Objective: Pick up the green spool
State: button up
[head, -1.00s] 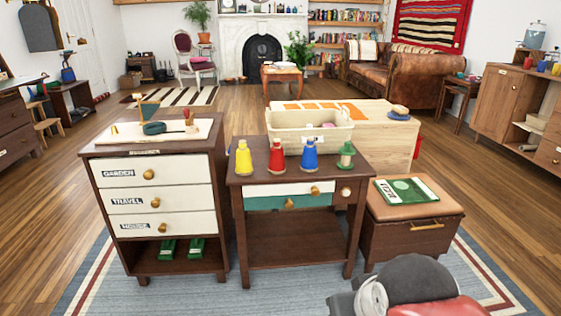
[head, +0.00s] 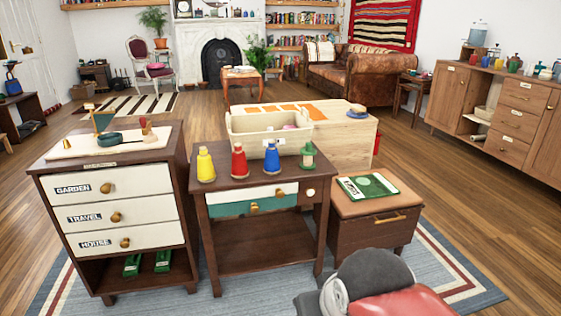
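The green spool (head: 308,155) stands upright at the right end of a row on the small dark wood table (head: 262,258). My arm shows at the bottom of the head view, right of centre, in front of the table. My gripper's fingers are not in view.
A cream bin (head: 250,133) stands right behind the row. A drawer cabinet (head: 115,183) is to the left. A brown leather-topped box (head: 365,238) with a green book (head: 368,186) stands to the right. Open wooden floor lies farther right.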

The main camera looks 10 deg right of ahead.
aim_at(307, 152)
jog(key=i+l, duration=1)
jog(key=l, duration=0.2)
jog(key=i+l, duration=0.5)
jog(key=l+u, duration=0.05)
